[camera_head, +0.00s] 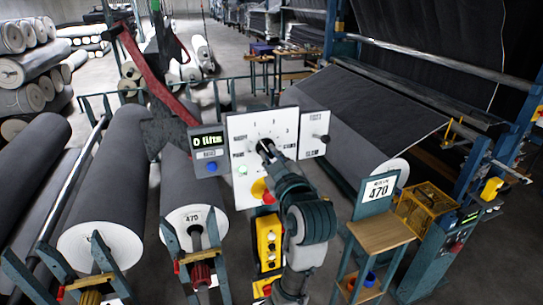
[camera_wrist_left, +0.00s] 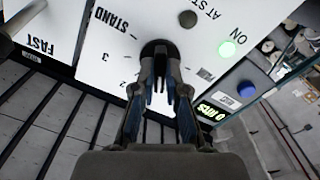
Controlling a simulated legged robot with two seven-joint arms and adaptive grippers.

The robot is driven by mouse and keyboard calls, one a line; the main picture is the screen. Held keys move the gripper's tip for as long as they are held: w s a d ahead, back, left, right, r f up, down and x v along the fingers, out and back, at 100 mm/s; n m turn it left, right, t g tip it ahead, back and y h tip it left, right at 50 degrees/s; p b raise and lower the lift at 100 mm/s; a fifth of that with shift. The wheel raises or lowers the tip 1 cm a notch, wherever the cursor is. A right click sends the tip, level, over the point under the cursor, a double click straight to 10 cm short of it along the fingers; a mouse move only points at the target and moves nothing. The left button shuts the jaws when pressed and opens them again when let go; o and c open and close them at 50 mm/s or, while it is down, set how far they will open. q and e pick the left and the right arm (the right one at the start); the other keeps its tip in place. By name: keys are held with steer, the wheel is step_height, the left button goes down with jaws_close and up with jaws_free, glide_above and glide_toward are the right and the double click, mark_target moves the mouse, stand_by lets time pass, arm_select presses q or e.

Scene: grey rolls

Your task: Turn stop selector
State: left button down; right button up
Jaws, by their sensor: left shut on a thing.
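The stop selector is a dark round knob (camera_head: 263,145) on a white panel (camera_head: 239,133) with numbers and words around it. In the left wrist view the knob (camera_wrist_left: 153,47) sits between the marks and the fingertips. My left gripper (camera_head: 269,155) reaches up to the panel from below. In the left wrist view its fingers (camera_wrist_left: 158,82) are close together and closed on the knob, hiding part of it. Which mark the knob points at I cannot tell. My right gripper is in neither view.
A display (camera_head: 208,141) reading "0 lifts" with a blue button (camera_head: 212,167) is left of the panel. A smaller panel (camera_head: 314,133) with a dark knob is right. Large grey rolls (camera_head: 111,190) stand left.

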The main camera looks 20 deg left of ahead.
arm_select(q)
steer(key=n, duration=0.2)
steer(key=shift+w+f+n, duration=0.1)
steer(key=shift+f+n, duration=0.1)
steer(key=shift+n, duration=2)
steer(key=n, duration=0.3)
steer(key=shift+n+b, duration=0.3)
steer(key=shift+b, duration=0.05)
steer(key=shift+n, duration=1.9)
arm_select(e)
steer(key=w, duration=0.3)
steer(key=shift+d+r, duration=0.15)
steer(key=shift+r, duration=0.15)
